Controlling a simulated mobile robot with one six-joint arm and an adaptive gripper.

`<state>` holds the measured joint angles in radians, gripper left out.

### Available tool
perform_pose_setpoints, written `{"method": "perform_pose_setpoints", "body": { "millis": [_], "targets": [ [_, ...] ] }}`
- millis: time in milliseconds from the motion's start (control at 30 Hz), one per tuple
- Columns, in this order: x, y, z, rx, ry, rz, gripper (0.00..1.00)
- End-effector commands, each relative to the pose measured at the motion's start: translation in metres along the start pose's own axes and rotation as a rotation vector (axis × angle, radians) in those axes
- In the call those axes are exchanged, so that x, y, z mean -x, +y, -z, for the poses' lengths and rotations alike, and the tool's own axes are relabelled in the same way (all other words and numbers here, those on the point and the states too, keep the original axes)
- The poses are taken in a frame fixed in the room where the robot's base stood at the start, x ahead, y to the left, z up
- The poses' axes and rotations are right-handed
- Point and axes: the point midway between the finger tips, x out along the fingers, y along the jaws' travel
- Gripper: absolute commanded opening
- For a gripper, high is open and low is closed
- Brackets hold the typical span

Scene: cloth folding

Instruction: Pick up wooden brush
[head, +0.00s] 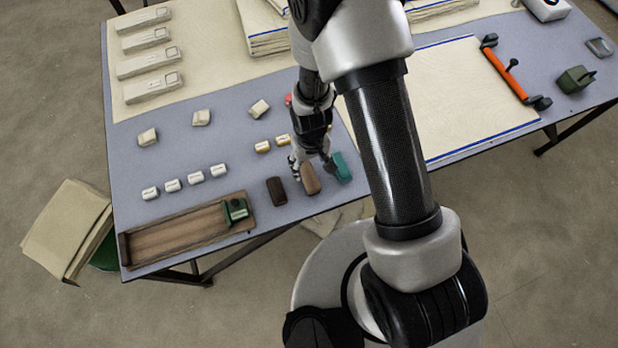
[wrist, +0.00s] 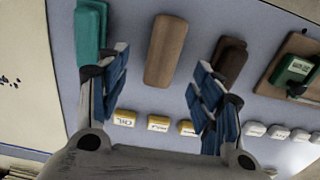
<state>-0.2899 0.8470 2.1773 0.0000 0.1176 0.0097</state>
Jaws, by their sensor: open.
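The wooden brush, a tan-brown rounded block (head: 311,181), lies on the grey table near its front edge. It also shows upright in the wrist view (wrist: 166,48), between and beyond my fingers. My gripper (head: 312,163) is open above its far end, with one blue-padded finger on each side in the wrist view (wrist: 161,65). The fingers look apart from the brush; I cannot tell the height gap. A teal block (head: 341,168) lies on its right and a dark brown block (head: 276,191) on its left in the head view.
A wooden tray (head: 178,238) with a green item (head: 236,210) stands at the front left. Several small labelled white blocks (head: 195,177) lie behind it. Cream cloth (head: 455,100) covers the right side, with an orange-handled tool (head: 505,74) beside it.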

Motion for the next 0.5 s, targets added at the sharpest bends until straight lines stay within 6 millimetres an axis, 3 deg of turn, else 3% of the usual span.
{"method": "perform_pose_setpoints", "body": {
  "millis": [100, 333, 500],
  "targets": [
    [-0.017, 0.000, 0.000, 0.000, -0.002, 0.000, 0.60],
    [-0.028, -0.001, 0.000, 0.000, 0.000, 0.000, 0.60],
    [-0.051, -0.004, -0.002, 0.001, -0.002, 0.000, 0.60]
  ]
}}
